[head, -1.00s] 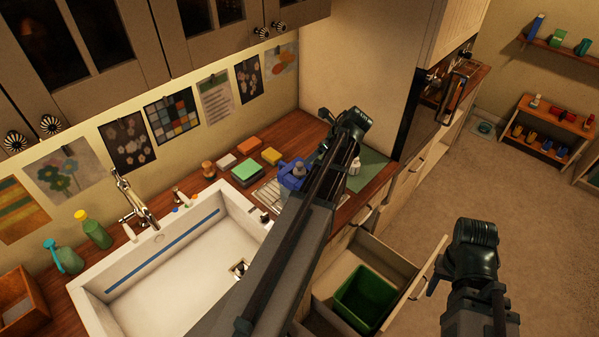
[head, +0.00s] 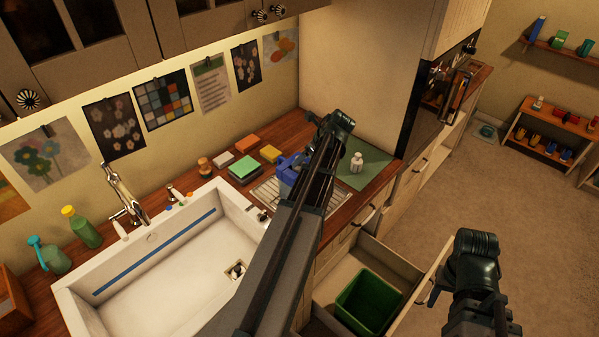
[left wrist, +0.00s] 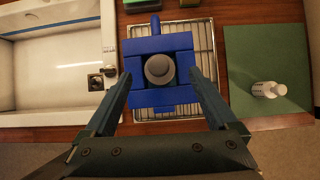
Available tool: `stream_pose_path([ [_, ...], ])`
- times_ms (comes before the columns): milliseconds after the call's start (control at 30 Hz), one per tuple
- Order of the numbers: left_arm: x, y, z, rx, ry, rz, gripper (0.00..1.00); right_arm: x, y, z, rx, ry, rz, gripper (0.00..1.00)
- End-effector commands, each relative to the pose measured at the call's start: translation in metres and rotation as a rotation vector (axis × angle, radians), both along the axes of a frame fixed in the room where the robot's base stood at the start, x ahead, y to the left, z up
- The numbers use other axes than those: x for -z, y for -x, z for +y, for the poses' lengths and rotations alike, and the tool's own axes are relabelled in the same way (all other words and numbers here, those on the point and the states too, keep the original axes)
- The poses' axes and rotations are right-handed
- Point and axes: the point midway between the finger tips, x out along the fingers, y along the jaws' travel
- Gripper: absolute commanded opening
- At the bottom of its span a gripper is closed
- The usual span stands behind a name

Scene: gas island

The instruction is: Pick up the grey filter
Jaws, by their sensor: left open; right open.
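The grey filter (left wrist: 160,69) is a round grey piece seen from above in the left wrist view, seated in the middle of a blue holder (left wrist: 173,43). The holder stands on a wire rack (left wrist: 204,36) on the counter; it also shows in the head view (head: 287,172), partly behind my left arm. My left gripper (left wrist: 162,74) is open, its two fingers to either side of the holder in the picture, with the filter between them. I cannot tell the height gap. My right gripper (head: 434,291) is at the lower right, away from the counter, its fingers mostly hidden.
Sponges (head: 244,168) lie behind. An open drawer with a green bin (head: 366,302) sticks out below the counter. Floor at right is clear.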

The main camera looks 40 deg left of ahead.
Motion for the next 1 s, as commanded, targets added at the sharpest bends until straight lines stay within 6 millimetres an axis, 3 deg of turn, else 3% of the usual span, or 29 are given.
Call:
stream_pose_path([
  [267,0.035,-0.001,0.024,-0.002,0.001,0.000,0.92,0.035,0.000,0.000,0.003,0.000,-0.001,0.50],
  [567,0.035,-0.001,0.027,0.000,0.001,0.000,0.92,0.035,0.000,0.000,0.003,-0.001,-0.002,0.50],
  [1000,0.035,-0.001,0.027,0.000,0.000,0.000,0.12,0.035,0.000,0.000,0.003,0.000,-0.001,0.50],
])
